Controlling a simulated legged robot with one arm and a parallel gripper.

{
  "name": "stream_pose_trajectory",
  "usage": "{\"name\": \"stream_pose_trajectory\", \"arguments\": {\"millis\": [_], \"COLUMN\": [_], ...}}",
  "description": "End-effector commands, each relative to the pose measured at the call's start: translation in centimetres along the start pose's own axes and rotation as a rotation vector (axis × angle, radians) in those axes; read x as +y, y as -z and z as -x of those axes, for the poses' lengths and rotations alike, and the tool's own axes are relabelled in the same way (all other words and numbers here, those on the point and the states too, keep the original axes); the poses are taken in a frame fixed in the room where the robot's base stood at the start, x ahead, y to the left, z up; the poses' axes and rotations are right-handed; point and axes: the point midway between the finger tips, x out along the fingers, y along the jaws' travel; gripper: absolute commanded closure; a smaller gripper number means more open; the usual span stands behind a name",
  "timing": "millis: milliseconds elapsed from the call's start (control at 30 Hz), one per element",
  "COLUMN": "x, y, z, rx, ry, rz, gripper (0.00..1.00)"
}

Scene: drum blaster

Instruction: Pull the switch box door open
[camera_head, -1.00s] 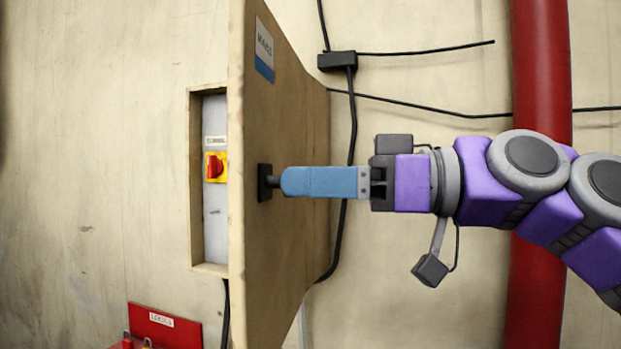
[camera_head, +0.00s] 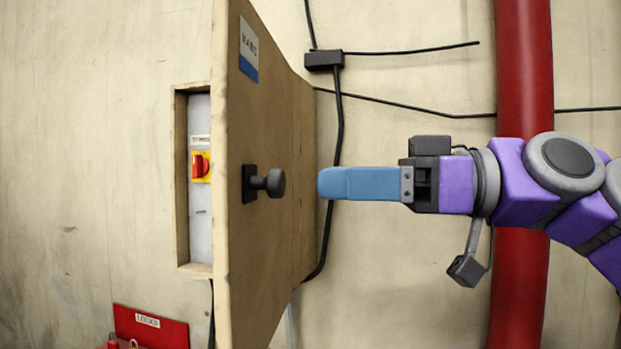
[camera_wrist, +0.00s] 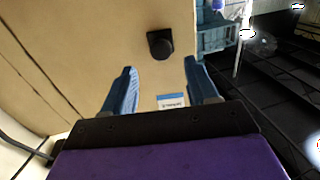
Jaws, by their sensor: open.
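The switch box door (camera_head: 262,130) is a tan wooden panel standing swung open from the wall, with a blue and white label on its upper part. A black knob (camera_head: 272,183) sticks out from its face. Left of the door, the box's inside shows a red rotary switch (camera_head: 200,166) on a yellow plate. My gripper (camera_head: 325,184) is to the right of the knob, apart from it. In the wrist view, my gripper's two blue fingers (camera_wrist: 162,88) are spread with nothing between them, and the knob (camera_wrist: 160,44) is ahead, beyond the fingertips.
A red vertical pipe (camera_head: 524,90) runs down the wall behind my arm. Black cables and a junction box (camera_head: 324,60) are on the wall behind the door. A red box (camera_head: 150,328) sits at the lower left. Blue crates (camera_wrist: 215,35) show in the wrist view.

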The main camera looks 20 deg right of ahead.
Motion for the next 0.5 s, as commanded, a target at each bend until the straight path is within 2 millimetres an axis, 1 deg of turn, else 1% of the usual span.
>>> {"name": "stream_pose_trajectory", "arguments": {"millis": [33, 300, 400, 500], "x": [0.1, 0.2, 0.2, 0.2], "y": [0.1, 0.1, 0.1, 0.0], "z": [1.2, 7.2, 9.1, 10.5], "rx": [0.004, 0.004, 0.004, 0.0], "ry": [-0.003, -0.002, -0.003, 0.0], "rz": [0.0, -0.002, -0.002, -0.002], "gripper": [0.42, 0.42, 0.42, 0.42]}}
